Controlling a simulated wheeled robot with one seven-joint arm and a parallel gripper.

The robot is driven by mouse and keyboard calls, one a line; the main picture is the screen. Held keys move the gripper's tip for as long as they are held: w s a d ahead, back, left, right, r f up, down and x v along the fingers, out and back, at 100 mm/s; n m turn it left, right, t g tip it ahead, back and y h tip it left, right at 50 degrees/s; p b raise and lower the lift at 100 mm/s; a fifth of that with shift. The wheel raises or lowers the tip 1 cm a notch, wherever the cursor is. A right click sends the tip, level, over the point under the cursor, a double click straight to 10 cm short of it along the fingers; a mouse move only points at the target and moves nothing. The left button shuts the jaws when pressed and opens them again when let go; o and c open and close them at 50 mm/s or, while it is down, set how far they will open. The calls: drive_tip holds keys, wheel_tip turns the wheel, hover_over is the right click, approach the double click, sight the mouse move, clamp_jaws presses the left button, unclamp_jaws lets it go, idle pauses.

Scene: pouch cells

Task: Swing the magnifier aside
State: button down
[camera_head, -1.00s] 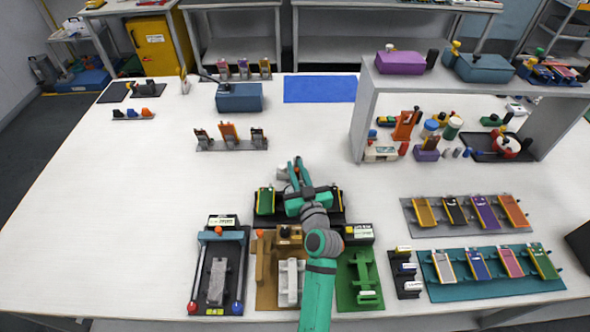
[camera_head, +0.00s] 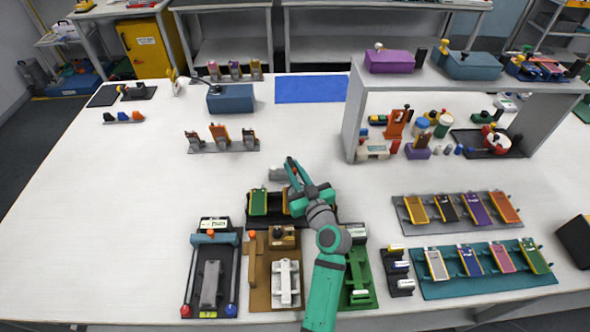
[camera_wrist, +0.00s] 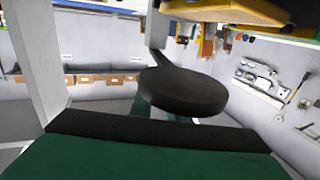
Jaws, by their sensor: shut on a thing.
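My gripper (camera_head: 291,166) is over the middle of the white table, just behind a black tray (camera_head: 281,223) with a green cell. It is shut, but its own body hides what it holds. A small grey-white piece (camera_head: 277,174) shows right beside its fingers at the left. In the wrist view a dark round disc (camera_wrist: 184,91) on a thin dark arm fills the middle; it looks like the magnifier's head. I cannot clearly make out the magnifier in the head view.
In front stand a black fixture (camera_head: 211,282), a brown fixture (camera_head: 260,292) and a green fixture (camera_head: 357,280). Cell trays, one teal (camera_head: 480,285), lie at the right. A grey shelf (camera_head: 357,110) stands at the back right.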

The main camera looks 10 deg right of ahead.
sight(294, 169)
drive_tip(key=c, duration=1.7)
unclamp_jaws()
drive_tip(key=shift+a, duration=0.1)
drive_tip(key=shift+r, duration=0.4)
wheel_tip(294, 169, up, 2)
drive_tip(key=shift+r, duration=0.2)
drive_tip(key=s+a+r, duration=0.1)
drive_tip(key=s+r, duration=0.2)
drive_tip(key=s, duration=0.1)
drive_tip(key=s+r, duration=0.3)
drive_tip(key=s, duration=0.2)
drive_tip(key=s+a+r, duration=0.1)
drive_tip(key=s+r, duration=0.2)
drive_tip(key=s, duration=0.2)
drive_tip(key=shift+a+r, duration=0.35)
